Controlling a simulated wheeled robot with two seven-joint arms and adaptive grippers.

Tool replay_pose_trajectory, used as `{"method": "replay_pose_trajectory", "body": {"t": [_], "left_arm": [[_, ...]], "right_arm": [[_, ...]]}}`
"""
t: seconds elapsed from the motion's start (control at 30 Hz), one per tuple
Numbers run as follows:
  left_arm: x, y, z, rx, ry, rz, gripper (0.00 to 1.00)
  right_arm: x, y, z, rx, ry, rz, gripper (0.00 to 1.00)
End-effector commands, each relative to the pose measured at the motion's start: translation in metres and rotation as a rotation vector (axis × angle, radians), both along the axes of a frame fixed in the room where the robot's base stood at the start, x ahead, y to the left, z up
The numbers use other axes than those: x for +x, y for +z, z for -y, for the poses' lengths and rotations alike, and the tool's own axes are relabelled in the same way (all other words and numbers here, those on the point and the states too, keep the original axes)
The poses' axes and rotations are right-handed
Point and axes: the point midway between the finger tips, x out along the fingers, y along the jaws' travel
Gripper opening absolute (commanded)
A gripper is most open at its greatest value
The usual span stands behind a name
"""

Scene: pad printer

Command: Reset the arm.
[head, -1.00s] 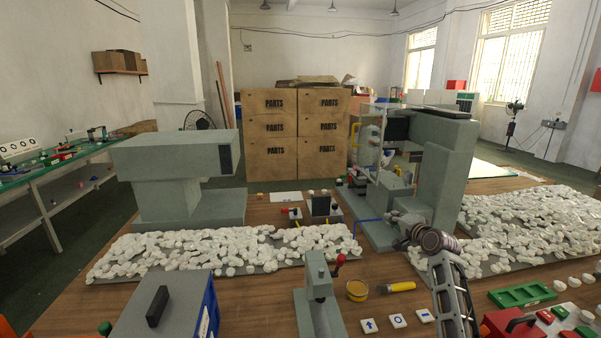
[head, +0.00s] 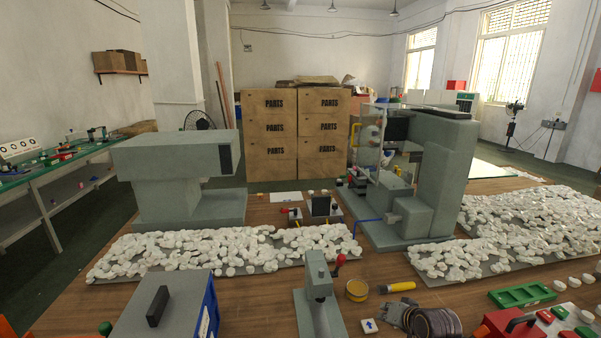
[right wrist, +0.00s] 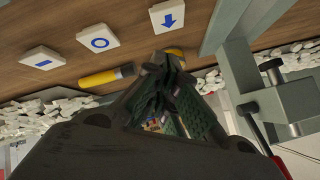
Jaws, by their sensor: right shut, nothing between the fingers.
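My right gripper (head: 390,313) is low at the bottom edge of the head view, right of the small grey press (head: 318,282). In the right wrist view its dark fingers (right wrist: 166,72) meet at the tips and hold nothing. The yellow-handled tool (head: 399,287) lies just beyond it on the table, apart as far as I can see. One white arrow tile (head: 369,326) shows to its left. The right wrist view shows three tiles, with a bar (right wrist: 42,58), a ring (right wrist: 98,38) and an arrow (right wrist: 167,16). My left gripper is not in view.
The grey pad printer (head: 445,170) stands at the back right and another grey machine (head: 175,158) at the back left. White pieces cover mats on both sides. A yellow round tin (head: 357,291), a green tray (head: 522,295) and a red box (head: 505,325) are near the gripper.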

Motion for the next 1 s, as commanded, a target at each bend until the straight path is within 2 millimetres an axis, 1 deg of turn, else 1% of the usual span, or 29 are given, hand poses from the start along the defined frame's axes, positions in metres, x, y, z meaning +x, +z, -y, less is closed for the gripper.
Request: {"method": "replay_pose_trajectory", "body": {"t": [0.03,0.2,0.33,0.53,0.7,0.8,1.0], "left_arm": [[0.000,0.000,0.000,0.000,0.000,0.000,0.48],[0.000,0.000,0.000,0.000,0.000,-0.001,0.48],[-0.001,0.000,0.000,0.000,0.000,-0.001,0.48],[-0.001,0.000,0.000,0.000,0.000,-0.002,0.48],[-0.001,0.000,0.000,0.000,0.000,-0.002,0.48],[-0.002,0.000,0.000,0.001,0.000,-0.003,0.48],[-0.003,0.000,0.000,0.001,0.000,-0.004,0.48]], "right_arm": [[-0.014,-0.007,-0.003,-0.026,0.020,-0.021,0.00],[-0.058,-0.025,-0.010,-0.117,0.090,-0.089,0.00],[-0.092,-0.036,-0.016,-0.181,0.145,-0.141,0.00],[-0.144,-0.048,-0.022,-0.270,0.229,-0.218,0.00],[-0.188,-0.052,-0.025,-0.339,0.301,-0.284,0.00],[-0.210,-0.053,-0.027,-0.369,0.339,-0.317,0.00],[-0.238,-0.052,-0.028,-0.408,0.387,-0.360,0.00]]}}
